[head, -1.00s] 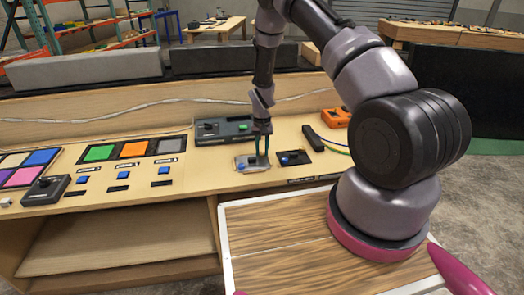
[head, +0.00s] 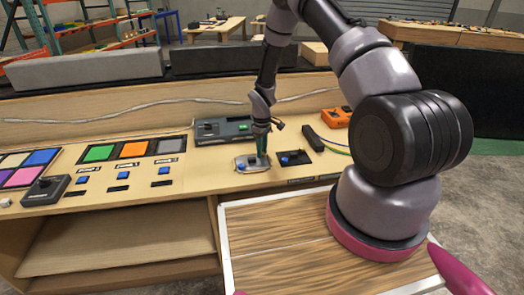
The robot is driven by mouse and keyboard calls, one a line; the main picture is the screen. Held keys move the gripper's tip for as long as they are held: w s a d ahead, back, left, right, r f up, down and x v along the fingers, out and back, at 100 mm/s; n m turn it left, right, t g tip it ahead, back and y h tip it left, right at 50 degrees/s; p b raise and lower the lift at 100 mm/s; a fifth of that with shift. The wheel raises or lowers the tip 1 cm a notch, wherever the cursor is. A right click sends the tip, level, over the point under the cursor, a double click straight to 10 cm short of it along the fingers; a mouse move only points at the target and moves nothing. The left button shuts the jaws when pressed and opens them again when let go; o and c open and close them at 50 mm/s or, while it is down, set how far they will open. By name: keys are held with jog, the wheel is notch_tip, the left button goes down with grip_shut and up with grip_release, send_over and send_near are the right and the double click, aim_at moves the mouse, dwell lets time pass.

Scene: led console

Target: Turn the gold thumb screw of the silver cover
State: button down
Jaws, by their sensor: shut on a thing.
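The silver cover (head: 247,169) is a small, light grey plate on the console top, with a blue knob or button (head: 241,167) at its left part. My gripper (head: 262,157) points down at the right part of the cover, its teal fingers shut. The gold thumb screw does not show; it is hidden at the fingertips, and the fingers are closed on it there.
A dark panel with a blue button (head: 291,158) lies just right of the cover. A grey-green device (head: 222,130) stands behind it. A black handset (head: 319,140) and an orange box (head: 337,118) are further right. Coloured panels (head: 135,149) are at the left.

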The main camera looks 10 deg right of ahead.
jog(key=n, duration=0.6)
jog(key=shift+s+f, duration=0.1)
jog(key=n, duration=0.6)
dwell(0.4)
jog(key=c, duration=0.6)
grip_release()
notch_tip(320, 180, up, 11)
